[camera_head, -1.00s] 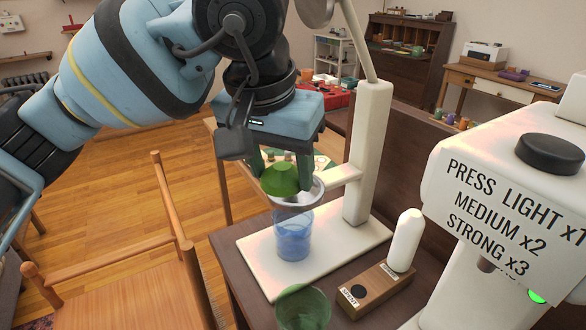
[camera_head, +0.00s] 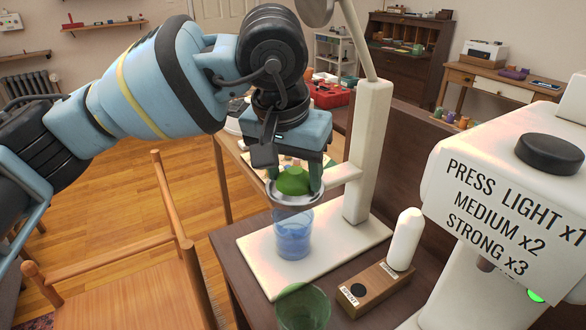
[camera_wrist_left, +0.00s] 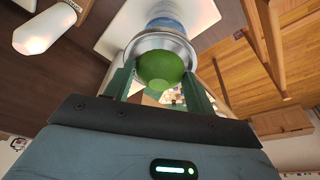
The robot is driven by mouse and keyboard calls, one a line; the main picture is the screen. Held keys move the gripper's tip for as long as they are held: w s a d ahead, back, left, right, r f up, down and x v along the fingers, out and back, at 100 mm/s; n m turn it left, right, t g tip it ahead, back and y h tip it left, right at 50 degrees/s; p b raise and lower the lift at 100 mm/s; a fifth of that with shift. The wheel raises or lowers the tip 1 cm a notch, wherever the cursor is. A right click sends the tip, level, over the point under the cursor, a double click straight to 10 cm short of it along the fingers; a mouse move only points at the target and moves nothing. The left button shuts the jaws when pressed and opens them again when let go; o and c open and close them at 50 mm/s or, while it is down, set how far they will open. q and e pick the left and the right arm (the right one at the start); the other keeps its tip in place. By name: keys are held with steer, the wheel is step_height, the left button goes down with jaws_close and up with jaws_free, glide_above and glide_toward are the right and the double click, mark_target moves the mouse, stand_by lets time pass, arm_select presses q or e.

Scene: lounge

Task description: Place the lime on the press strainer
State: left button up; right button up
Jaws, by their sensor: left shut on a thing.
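A green lime (camera_head: 293,181) is between the fingers of my left gripper (camera_head: 294,178), which is shut on it. The lime is at the press strainer (camera_head: 300,200), a metal bowl on the white press arm, and appears to sit just within its rim. In the left wrist view the lime (camera_wrist_left: 161,70) lies between both green fingers, in front of the strainer's metal rim (camera_wrist_left: 186,46). Whether it touches the strainer's bottom is hidden. A clear blue cup (camera_head: 294,238) stands below the strainer. My right gripper is not in view.
The white press stand (camera_head: 368,150) rises right of the strainer. A wooden block with a white peg (camera_head: 404,240) and a green glass (camera_head: 303,307) stand nearer. A white machine with press labels (camera_head: 500,190) is at right. A chair (camera_head: 120,285) is at left.

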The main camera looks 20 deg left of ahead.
arm_select(q)
steer(key=shift+s+f, duration=0.25)
steer(key=shift+f, duration=0.5)
steer(key=o, duration=1)
steer(key=shift+d, duration=0.1)
steer(key=shift+o, duration=0.4)
steer(key=shift+d, duration=0.15)
steer(key=shift+r, duration=0.2)
steer(key=p+v, duration=0.1)
steer(key=v, duration=1.2)
steer(key=shift+w+r, duration=0.2)
steer(key=shift+w, duration=0.2)
steer(key=shift+a, duration=0.25)
